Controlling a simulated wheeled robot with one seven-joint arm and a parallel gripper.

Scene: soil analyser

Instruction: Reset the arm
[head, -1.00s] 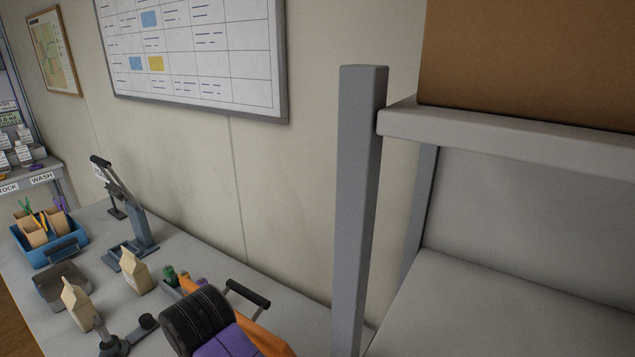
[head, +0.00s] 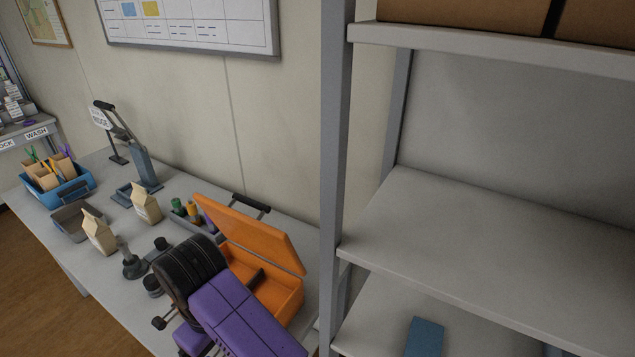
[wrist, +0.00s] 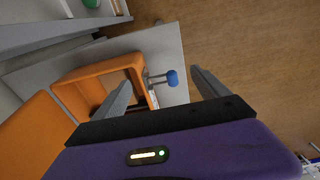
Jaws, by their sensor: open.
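My gripper (wrist: 160,97) shows in the wrist view with its two grey fingers spread apart and nothing between them. Its purple body fills the bottom of that view. In the head view my purple and black arm (head: 235,307) reaches over the near right part of the bench, and its fingers are out of sight there. An orange case (head: 275,285) with its lid up stands on the bench behind the arm, partly hidden by it. The orange case also shows in the wrist view (wrist: 75,88), beyond the fingers, with a blue-knobbed part (wrist: 172,78) beside it.
A grey shelf rack (head: 336,170) stands close on the right. The bench (head: 105,285) also holds a blue bin (head: 62,193), a grey tray (head: 72,222), two cartons (head: 98,232), a lever press (head: 145,165) and a dark stand (head: 133,264). Floor lies open at left.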

